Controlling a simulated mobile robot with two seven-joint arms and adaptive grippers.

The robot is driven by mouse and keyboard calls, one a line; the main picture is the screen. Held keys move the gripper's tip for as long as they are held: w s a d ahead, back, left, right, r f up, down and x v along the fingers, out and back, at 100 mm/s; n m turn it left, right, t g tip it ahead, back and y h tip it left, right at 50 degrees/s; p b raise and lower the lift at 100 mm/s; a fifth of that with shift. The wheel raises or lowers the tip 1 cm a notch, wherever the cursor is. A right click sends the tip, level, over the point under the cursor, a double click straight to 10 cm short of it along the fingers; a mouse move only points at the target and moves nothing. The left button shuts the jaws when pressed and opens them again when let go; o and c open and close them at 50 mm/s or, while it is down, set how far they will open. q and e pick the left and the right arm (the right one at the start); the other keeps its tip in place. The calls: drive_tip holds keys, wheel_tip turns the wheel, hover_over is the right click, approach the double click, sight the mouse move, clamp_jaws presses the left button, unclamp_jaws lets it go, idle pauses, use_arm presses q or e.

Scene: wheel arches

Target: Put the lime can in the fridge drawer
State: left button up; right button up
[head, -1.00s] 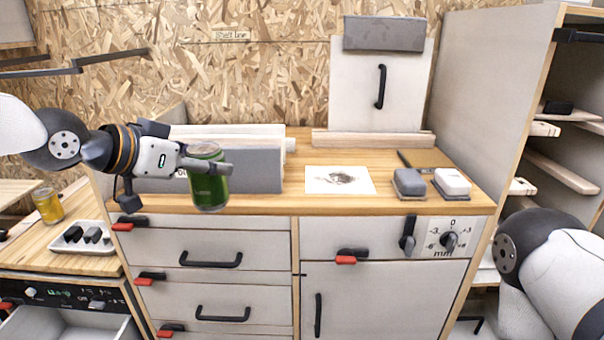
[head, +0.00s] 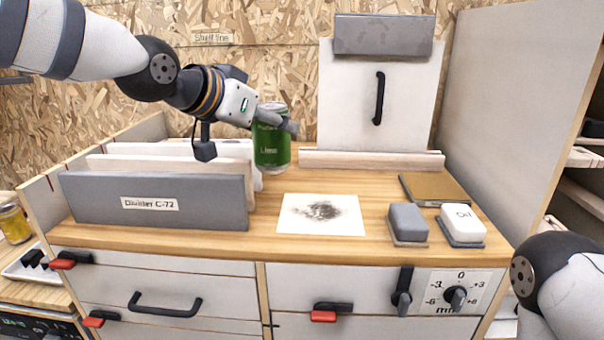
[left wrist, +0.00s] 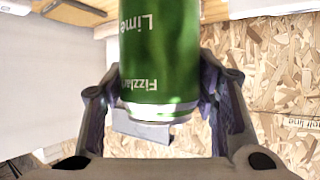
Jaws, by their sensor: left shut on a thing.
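The green lime can (head: 271,140) is held upright in my left gripper (head: 284,122), above the back of the wooden counter near the divider boards. In the left wrist view the can (left wrist: 160,50) fills the space between the fingers of the left gripper (left wrist: 162,95), and the words "Lime" and "Fizz" show on it upside down. My right arm shows at the lower right of the head view, but its gripper is out of frame. An open drawer is not clearly visible, and I cannot tell which one is the fridge drawer.
A grey divider (head: 150,212) with pale boards behind it stands at the left of the counter (head: 330,250). A smudged white sheet (head: 322,214), a grey block (head: 408,222) and a white block (head: 463,222) lie right. A yellow can (head: 14,222) stands far left.

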use_arm(q)
drive_tip(key=w+d+f, duration=0.1)
drive_tip(key=d+f, duration=0.1)
drive_tip(key=f, duration=0.1)
drive_tip(key=w+d+f, duration=0.2)
drive_tip(key=f, duration=0.1)
drive_tip(key=w+d+f+b, duration=0.1)
drive_tip(key=w+d+f, duration=0.1)
drive_tip(key=f, duration=0.2)
drive_tip(key=o, duration=1.1)
drive_tip(key=shift+s+f, duration=0.1)
drive_tip(key=shift+f, duration=0.05)
drive_tip(key=shift+c, duration=0.2)
drive_tip(key=o, duration=0.4)
